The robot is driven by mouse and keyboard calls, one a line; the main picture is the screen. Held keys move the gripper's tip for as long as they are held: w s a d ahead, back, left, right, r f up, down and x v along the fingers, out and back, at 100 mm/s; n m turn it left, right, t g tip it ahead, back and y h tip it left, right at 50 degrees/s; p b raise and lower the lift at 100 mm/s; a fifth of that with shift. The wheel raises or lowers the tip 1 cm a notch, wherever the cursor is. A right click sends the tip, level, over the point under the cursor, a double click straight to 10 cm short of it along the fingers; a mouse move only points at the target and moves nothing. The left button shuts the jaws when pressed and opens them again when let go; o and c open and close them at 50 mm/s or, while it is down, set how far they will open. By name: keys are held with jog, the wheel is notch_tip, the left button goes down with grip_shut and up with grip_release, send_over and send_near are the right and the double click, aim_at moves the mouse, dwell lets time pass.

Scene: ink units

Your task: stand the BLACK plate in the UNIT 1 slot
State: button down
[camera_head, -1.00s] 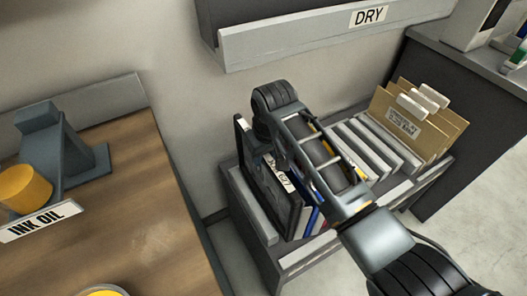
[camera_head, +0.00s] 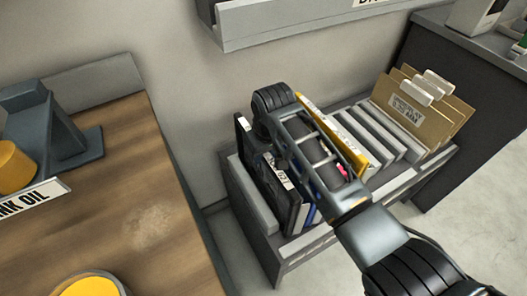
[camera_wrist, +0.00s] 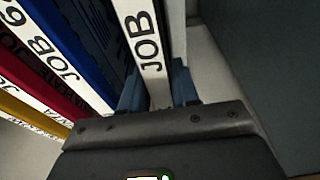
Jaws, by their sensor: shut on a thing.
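The black plate (camera_head: 292,205) stands at the left end of the low rack in the head view, with a white label on its edge. In the wrist view, the white label (camera_wrist: 147,40) reading "JOB" runs along the edge of the plate between my fingers. My gripper (camera_wrist: 158,88) is shut on this plate. My wrist hides the fingers in the head view. A UNIT 1 slot cannot be made out.
Blue (camera_wrist: 88,45), red (camera_wrist: 32,75) and yellow (camera_head: 335,130) plates stand beside it in the rack (camera_head: 268,248). Tan folders (camera_head: 418,108) fill the rack's right end. A wooden worktop (camera_head: 150,190) with an INK OIL label is at left.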

jog(key=shift+f, duration=0.3)
dwell(0.5)
jog(key=c, duration=0.8)
grip_release()
jog(key=shift+o, duration=0.2)
jog(key=r, duration=0.2)
jog(key=s+r, duration=0.1)
jog(key=r, duration=0.2)
jog(key=d+r, duration=0.1)
jog(key=r, duration=0.1)
jog(key=shift+s+r, duration=0.15)
jog(key=shift+r, duration=0.15)
notch_tip(320, 180, up, 5)
jog(key=p, duration=0.5)
jog(key=shift+a, duration=0.1)
